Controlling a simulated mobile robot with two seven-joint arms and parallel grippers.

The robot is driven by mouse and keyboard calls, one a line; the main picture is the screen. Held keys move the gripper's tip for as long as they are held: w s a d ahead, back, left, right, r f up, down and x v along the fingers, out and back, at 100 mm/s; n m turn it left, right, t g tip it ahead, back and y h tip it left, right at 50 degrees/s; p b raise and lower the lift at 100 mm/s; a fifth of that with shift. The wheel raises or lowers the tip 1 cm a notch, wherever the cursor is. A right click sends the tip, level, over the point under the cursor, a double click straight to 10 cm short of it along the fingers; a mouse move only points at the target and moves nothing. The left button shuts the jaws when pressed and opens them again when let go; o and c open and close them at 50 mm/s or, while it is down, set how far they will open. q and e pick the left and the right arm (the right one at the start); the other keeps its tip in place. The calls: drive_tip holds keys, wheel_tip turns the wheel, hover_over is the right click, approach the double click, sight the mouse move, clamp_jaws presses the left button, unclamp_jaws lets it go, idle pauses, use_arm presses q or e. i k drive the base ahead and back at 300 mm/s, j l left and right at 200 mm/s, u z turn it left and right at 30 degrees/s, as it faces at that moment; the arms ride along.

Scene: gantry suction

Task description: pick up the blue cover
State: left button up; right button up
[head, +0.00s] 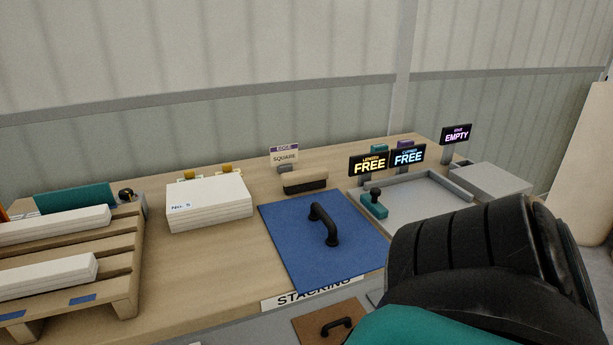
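The blue cover (284,238) is a flat blue square lying on the wooden table, behind the "STACKING" label. A black arched handle (323,223) stands up from its middle. A black and teal arm part of mine fills the lower right of the head view and comes close to the cover's right corner in the picture. No gripper fingers show, so neither gripper can be seen. The cover's surface and handle are otherwise unobstructed.
A white paper stack (209,202) stands left of the cover, and a wooden pallet (124,262) with white stacks is at far left. A grey tray (425,200) with a small teal block (373,207) lies right. A brown panel (318,325) with a black handle is in front.

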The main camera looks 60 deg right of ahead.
sight(322, 239)
drive_tip(key=z, duration=2.05)
